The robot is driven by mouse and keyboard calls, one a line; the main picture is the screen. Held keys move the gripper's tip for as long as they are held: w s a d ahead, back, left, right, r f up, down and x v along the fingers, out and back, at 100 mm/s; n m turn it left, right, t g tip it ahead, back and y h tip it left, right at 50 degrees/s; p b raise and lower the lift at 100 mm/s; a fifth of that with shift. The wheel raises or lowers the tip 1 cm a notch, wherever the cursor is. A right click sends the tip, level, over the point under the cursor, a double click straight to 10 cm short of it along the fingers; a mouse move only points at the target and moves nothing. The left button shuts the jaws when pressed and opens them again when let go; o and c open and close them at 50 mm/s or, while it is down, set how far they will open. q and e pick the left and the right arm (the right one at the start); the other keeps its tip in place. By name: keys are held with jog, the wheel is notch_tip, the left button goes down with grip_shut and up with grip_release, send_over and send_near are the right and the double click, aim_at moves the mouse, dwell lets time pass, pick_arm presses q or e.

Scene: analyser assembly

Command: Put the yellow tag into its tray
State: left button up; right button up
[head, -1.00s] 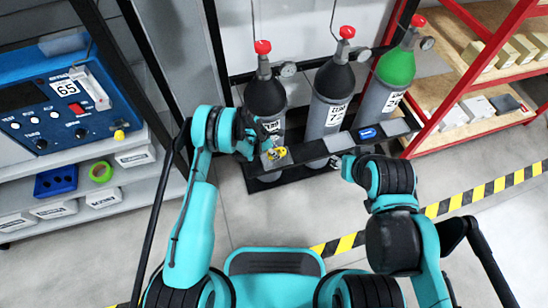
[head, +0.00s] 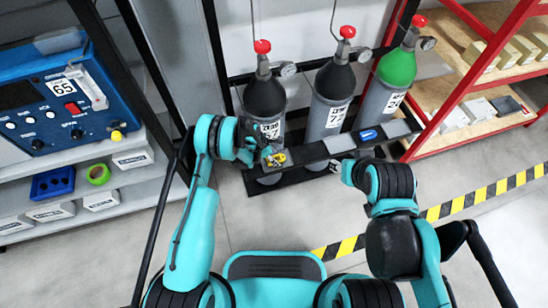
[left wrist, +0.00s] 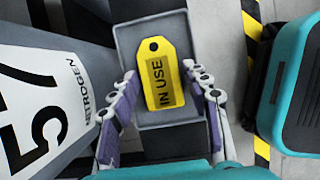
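The yellow tag (head: 275,159), marked IN USE, lies over a small grey tray on the rack in front of the left gas cylinder. The left wrist view shows the tag (left wrist: 161,75) face up, within the outline of the grey tray (left wrist: 126,38). My left gripper (left wrist: 160,80) is open, with a finger on each side of the tag and a small gap to each. In the head view my left gripper (head: 264,152) is just above that tray. My right gripper (head: 346,170) is by the rack's front; its fingers are too small to read.
Along the rack are an empty-looking grey tray (head: 340,143), a tray with a blue tag (head: 368,135) and another grey tray (head: 398,128). Gas cylinders (head: 328,100) stand behind. A blue analyser (head: 60,105) is at left, a red-framed shelf (head: 470,85) at right.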

pick_arm(q)
jog(key=s+a+r+m+t+y+p, duration=0.1)
jog(key=s+a+r+m, duration=0.25)
jog(key=r, duration=0.95)
jog(key=s+a+r+m+t+p, duration=0.1)
jog(key=s+a+r+m+p, duration=0.2)
jog(key=r, duration=1.1)
jog(key=s+a+r+m+t+y, duration=0.15)
jog(key=a+r+m, duration=0.25)
jog(key=r, duration=0.9)
jog(key=s+a+r+m, duration=0.2)
jog(key=s+m, duration=0.1)
jog(key=s, duration=0.3)
jog(key=s+a+r+m+t+y, duration=0.1)
jog(key=s+a+r+m, duration=0.1)
jog(key=s, duration=0.5)
jog(key=s+a+r+m+t, duration=0.1)
jog(key=s+a+r+m, duration=0.1)
jog(key=s+r+m, duration=0.2)
jog(key=s+m, duration=0.2)
jog(key=s, duration=0.1)
jog(key=shift+a+y, duration=0.15)
jog(key=shift+y, duration=0.2)
